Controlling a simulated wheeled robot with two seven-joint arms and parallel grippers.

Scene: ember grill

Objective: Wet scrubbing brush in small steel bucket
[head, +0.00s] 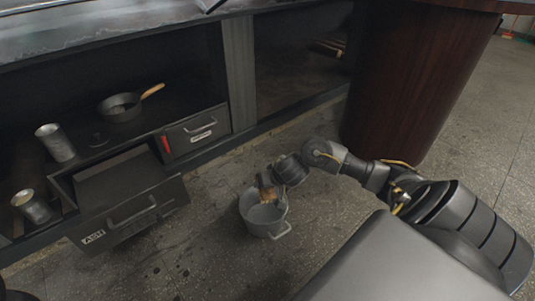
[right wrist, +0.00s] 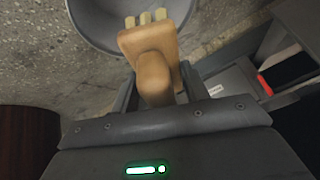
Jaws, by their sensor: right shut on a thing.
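The small steel bucket (head: 266,222) stands on the floor in front of the drawers, with a handle on its near side. My right gripper (head: 270,182) comes in from the right and is just above the bucket's far rim. In the right wrist view my right gripper (right wrist: 160,88) is shut on the wooden scrubbing brush (right wrist: 150,62). The brush's pale bristle tufts point into the bucket (right wrist: 100,28) opening. In the head view the brush (head: 267,192) is partly hidden by the gripper. I cannot tell whether the bristles touch water. My left gripper is not in view.
An open ash drawer (head: 128,220) juts out left of the bucket. A pan (head: 122,107) and a metal cup (head: 55,143) stand on the shelf, and another metal can (head: 32,206) sits lower left. A dark red round pillar (head: 415,90) stands at the back right.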

